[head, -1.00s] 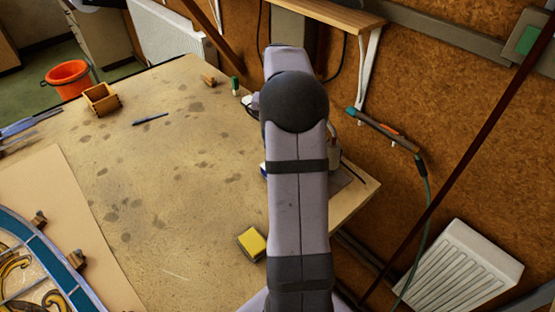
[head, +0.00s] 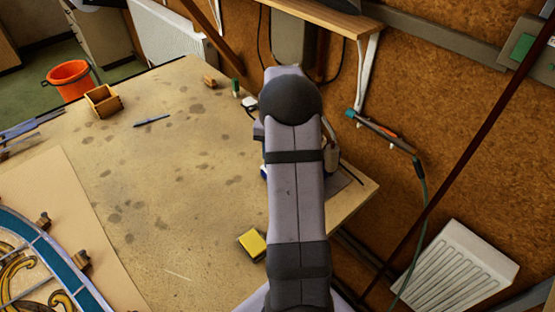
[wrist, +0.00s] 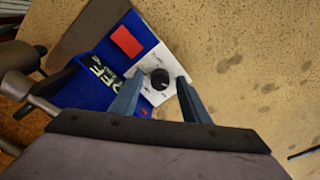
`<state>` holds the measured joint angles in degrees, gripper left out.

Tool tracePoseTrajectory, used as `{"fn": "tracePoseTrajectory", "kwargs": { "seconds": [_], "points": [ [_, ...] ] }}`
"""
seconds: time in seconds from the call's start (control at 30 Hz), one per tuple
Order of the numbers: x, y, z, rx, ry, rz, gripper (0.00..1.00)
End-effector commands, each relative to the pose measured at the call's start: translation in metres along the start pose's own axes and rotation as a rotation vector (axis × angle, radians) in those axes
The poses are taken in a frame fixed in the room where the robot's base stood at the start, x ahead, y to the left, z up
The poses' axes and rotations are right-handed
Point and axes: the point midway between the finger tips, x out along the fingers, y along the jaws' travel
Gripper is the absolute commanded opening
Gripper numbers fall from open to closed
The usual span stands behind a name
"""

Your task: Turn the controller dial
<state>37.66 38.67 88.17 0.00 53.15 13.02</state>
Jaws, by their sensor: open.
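The controller (wrist: 95,75) is a blue box with a white face, a red patch and pale lettering, seen in the wrist view on the table. Its dial (wrist: 160,79) is a small round black knob on the white face. My gripper (wrist: 156,84) is open, its two blue-grey fingers on either side of the dial, with gaps showing. Whether the fingertips reach down to the dial's height I cannot tell. In the head view my arm hides the gripper and dial; only a sliver of blue shows beside the arm.
A metal cylinder (wrist: 16,63) stands left of the controller in the wrist view. On the table (head: 190,210) lie a yellow sponge (head: 252,243), a pen (head: 151,120) and a wooden box (head: 102,100). A soldering iron (head: 380,129) hangs near the wall. The table's middle is clear.

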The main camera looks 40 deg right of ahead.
Motion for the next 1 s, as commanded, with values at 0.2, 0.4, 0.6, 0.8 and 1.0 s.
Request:
{"fn": "tracePoseTrajectory", "kwargs": {
  "seconds": [0.2, 0.4, 0.6, 0.8, 1.0],
  "points": [
    [-0.0001, 0.0001, 0.0001, 0.0, 0.0, 0.0, 0.04],
    [-0.0003, 0.0002, 0.0, 0.003, 0.0, 0.0, 0.01],
    [-0.0004, 0.0002, -0.0001, 0.041, 0.0, 0.0, 0.01],
    [-0.0005, 0.0, -0.0004, 0.142, 0.0, 0.001, 0.01],
    [-0.0007, -0.0001, -0.0005, 0.303, 0.0, 0.0, 0.01]
  ]
}}
